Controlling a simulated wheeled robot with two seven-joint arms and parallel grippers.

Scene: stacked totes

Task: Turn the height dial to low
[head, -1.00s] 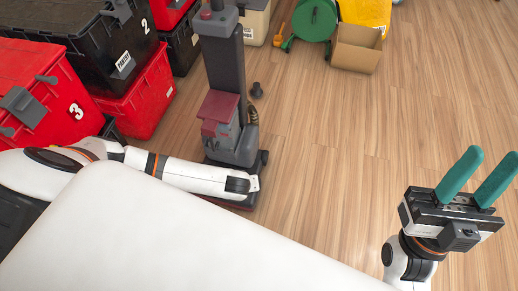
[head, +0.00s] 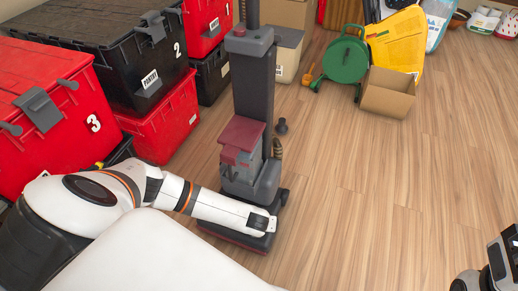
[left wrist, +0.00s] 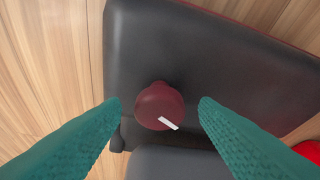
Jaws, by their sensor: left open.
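The upright vacuum cleaner (head: 254,92) stands on the floor left of centre in the head view. Its height dial (left wrist: 157,100), a dark red round knob with a white mark, sits on the black cleaner head (left wrist: 215,50) in the left wrist view. The mark points to the lower right there. My left gripper (left wrist: 159,103) is open, with one teal finger on each side of the dial and a visible gap to it. In the head view my left arm hides the gripper and the dial. My right gripper (head: 503,260) is cut off at the right edge, its fingers outside the picture.
Stacked red and black totes (head: 165,115) stand left of the vacuum. A green reel (head: 345,60), an open cardboard box (head: 388,93) and a yellow bag (head: 397,40) are at the back. The wooden floor (head: 370,200) to the right is clear.

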